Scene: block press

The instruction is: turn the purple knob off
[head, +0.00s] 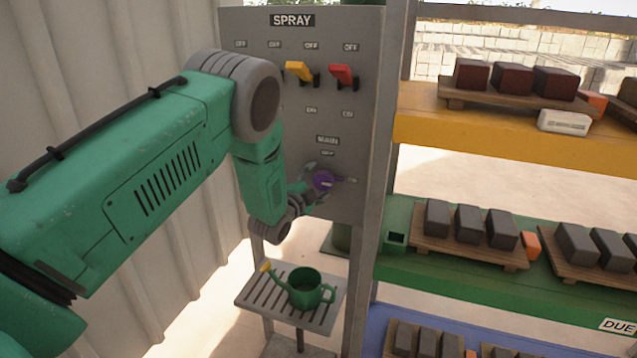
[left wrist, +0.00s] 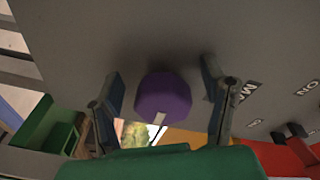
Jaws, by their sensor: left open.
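The purple knob (head: 323,181) is on the grey panel (head: 345,125) under the MAIN label, with a small label above it and another to its right. My left gripper (head: 308,190) is at the knob, partly hidden by its own wrist. In the left wrist view the purple knob (left wrist: 163,93) sits between the two open fingers of my left gripper (left wrist: 163,80), with a gap on each side. A pale mark on the knob's edge faces the gripper's palm. Whether a finger touches the knob is not clear. My right gripper is not in view.
A yellow switch (head: 299,71) and a red switch (head: 343,75) are higher on the panel. A green watering can (head: 305,290) stands on a slatted stand (head: 257,291) below. Shelves with dark blocks on wooden boards (head: 470,250) are to the right.

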